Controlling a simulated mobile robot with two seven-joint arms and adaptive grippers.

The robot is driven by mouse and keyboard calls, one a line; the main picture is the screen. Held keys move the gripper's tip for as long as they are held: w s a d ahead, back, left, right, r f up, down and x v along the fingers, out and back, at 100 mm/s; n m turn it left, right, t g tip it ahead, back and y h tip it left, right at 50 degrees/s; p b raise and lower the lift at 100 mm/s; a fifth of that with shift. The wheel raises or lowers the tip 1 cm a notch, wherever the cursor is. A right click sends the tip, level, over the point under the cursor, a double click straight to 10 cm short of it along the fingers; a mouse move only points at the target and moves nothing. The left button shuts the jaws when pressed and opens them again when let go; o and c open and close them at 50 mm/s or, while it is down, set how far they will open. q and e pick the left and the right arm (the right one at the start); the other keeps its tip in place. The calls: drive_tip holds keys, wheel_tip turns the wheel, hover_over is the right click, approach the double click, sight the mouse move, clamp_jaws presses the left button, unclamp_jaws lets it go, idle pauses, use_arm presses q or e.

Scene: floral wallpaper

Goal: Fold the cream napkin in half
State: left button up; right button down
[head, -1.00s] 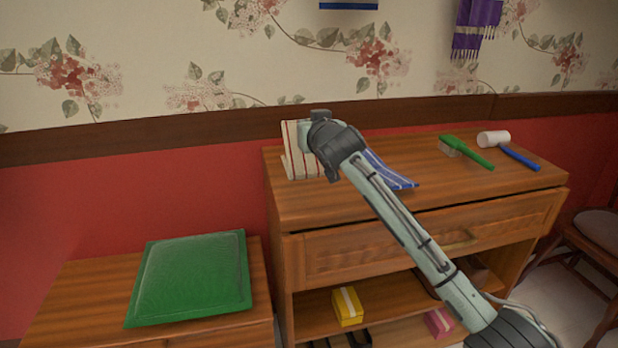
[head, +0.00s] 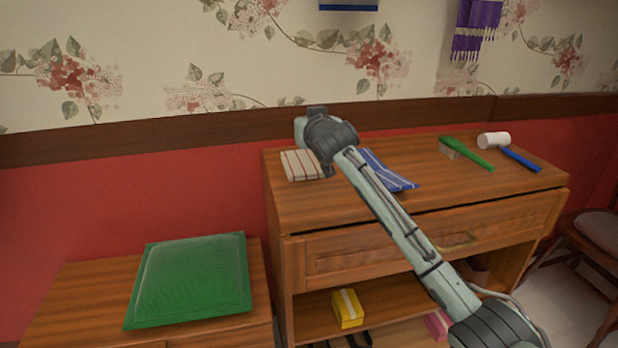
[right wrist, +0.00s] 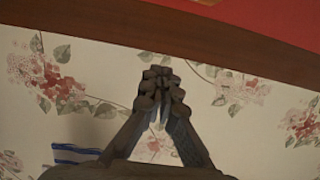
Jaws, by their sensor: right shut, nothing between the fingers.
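The cream napkin (head: 303,165), with dark reddish stripes, lies low and flat at the left end of the dresser top. It looks like a small folded pad; its right edge is partly hidden behind my right wrist. My right gripper (right wrist: 160,73) is shut and empty, its fingertips together against a background of floral wallpaper in the right wrist view. In the head view the right arm reaches in from the lower right, its wrist above and beside the napkin, and the fingers are mostly hidden. My left gripper is not in view.
A blue striped cloth (head: 388,172) lies just right of the napkin, partly behind my arm. A green brush (head: 470,150) and a white-headed mallet (head: 495,140) lie at the right. The wall is close behind. A green cushion (head: 192,278) rests on the lower cabinet.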

drive_tip(key=s+d+r, duration=0.1)
drive_tip(key=s+r, duration=0.3)
drive_tip(key=shift+r, duration=0.4)
drive_tip(key=shift+d, duration=0.1)
